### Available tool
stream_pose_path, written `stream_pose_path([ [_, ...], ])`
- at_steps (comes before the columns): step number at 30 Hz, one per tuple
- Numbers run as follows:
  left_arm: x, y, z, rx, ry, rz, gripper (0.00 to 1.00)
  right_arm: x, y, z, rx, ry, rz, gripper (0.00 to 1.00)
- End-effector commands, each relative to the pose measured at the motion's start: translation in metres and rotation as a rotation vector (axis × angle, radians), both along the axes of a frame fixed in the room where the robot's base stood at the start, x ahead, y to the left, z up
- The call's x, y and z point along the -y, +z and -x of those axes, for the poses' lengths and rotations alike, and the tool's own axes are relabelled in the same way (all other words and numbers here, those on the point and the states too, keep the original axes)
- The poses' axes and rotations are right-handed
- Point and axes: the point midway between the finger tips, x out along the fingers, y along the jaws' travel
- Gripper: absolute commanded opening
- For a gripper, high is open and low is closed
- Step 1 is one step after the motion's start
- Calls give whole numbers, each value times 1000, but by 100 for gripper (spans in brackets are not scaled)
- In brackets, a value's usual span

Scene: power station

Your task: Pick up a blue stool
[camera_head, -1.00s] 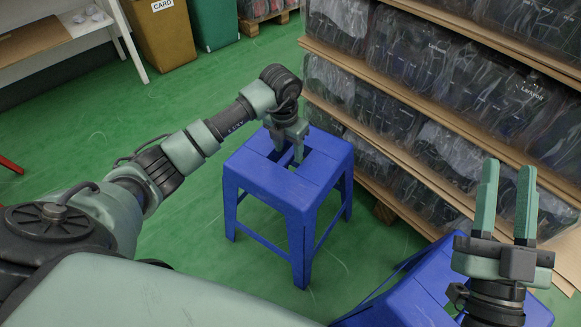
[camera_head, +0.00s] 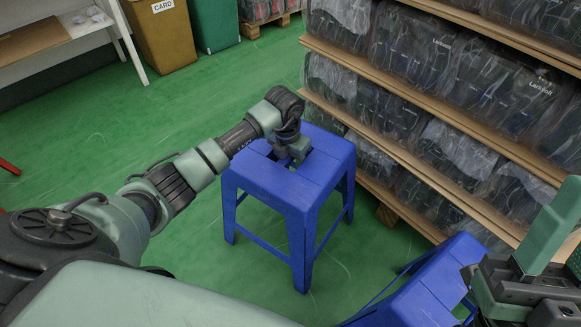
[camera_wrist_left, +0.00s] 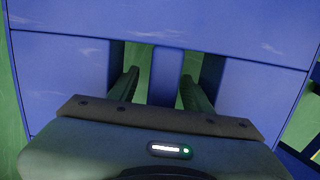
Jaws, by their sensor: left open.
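A blue stool (camera_head: 290,185) stands upright on the green floor in the middle of the head view. Its seat has two slots with a bar (camera_wrist_left: 166,75) between them. My left gripper (camera_head: 288,153) is low over the seat. In the left wrist view, the fingers of my left gripper (camera_wrist_left: 160,90) are open and reach down into the slots, one on each side of the bar. Their tips are hidden below the seat. A second blue stool (camera_head: 425,285) is at the lower right, tilted and partly cut off. My right gripper (camera_head: 552,240) is above its right side, partly out of frame.
Shelves (camera_head: 430,125) of plastic-wrapped goods stand close behind the stools on the right. A tan bin (camera_head: 162,35), a green bin (camera_head: 214,22) and a white table (camera_head: 50,40) are at the back left.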

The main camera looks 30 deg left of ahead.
Motion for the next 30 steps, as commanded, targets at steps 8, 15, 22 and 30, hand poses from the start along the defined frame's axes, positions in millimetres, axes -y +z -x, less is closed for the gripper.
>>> stream_pose_path([
  [8, 0, 0, 0, 0, 0, 0, 27, 0, 0, 0, 0, 0, 0, 36],
  [15, 0, 0, 0, 1, -1, 0, 0, 0, 0, 0, 0, 0, 0, 36],
  [22, 0, 1, 0, 1, -1, 0, 0, 0, 0, 0, -1, -1, 1, 36],
  [30, 0, 1, 0, 1, -2, 0, 0, 0, 0, 0, -1, -1, 1, 36],
])
